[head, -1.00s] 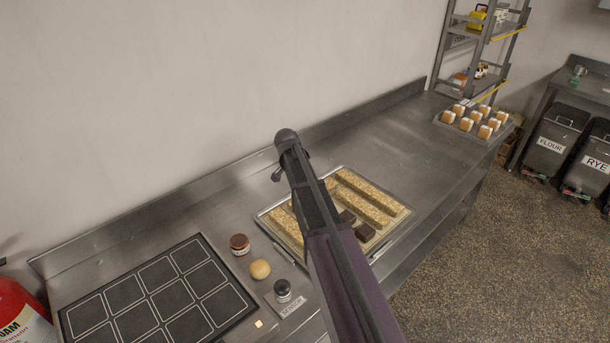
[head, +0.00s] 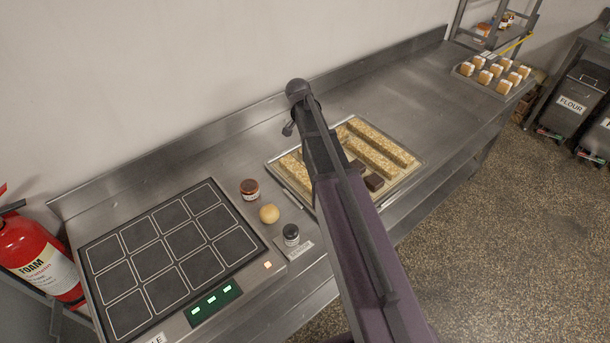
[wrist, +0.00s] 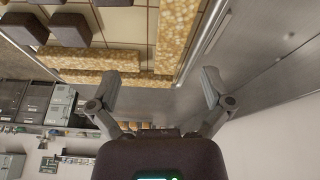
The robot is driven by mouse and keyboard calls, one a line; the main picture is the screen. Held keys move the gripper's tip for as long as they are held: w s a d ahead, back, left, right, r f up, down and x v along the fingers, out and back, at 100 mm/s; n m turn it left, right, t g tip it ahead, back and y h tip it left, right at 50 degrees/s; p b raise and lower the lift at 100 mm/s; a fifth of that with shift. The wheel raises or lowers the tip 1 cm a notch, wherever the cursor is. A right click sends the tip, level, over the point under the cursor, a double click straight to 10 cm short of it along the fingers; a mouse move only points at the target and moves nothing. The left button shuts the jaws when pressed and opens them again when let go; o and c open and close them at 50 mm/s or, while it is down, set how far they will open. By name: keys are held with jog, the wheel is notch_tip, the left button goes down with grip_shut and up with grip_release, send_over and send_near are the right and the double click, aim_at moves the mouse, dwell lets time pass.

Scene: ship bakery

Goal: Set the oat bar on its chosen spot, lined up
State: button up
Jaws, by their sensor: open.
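Several golden oat bars (head: 383,156) lie in a shallow metal tray (head: 290,190) on the steel counter, partly hidden behind my arm. I cannot tell which one the task means. In the wrist view, one long oat bar (wrist: 178,35) stretches away above the gap between the fingers, and another bar (wrist: 88,60) lies crosswise to the left. My gripper (wrist: 160,75) is open and empty, with bars showing beyond its fingertips. The head view hides the gripper. A black board with white outlined cells (head: 152,260) lies to the left; its visible cells are empty.
Dark brown blocks (head: 374,182) share the tray. A green display (head: 212,301) fronts the board. A pastry tray (head: 495,76) sits far right; the counter before it is clear.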

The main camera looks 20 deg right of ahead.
jog(key=s+a+n+y, duration=0.1)
jog(key=s+a+n, duration=0.2)
jog(key=s, duration=0.5)
jog(key=s+a+n+g+y, duration=0.1)
jog(key=s+a+n, duration=0.3)
jog(key=s, duration=0.3)
jog(key=s+a+f+n+y, duration=0.1)
jog(key=s+a+n, duration=0.3)
jog(key=s, duration=0.4)
jog(key=shift+s+n+y, duration=0.35)
jog(key=shift+n+y, duration=0.05)
jog(key=shift+n, duration=0.1)
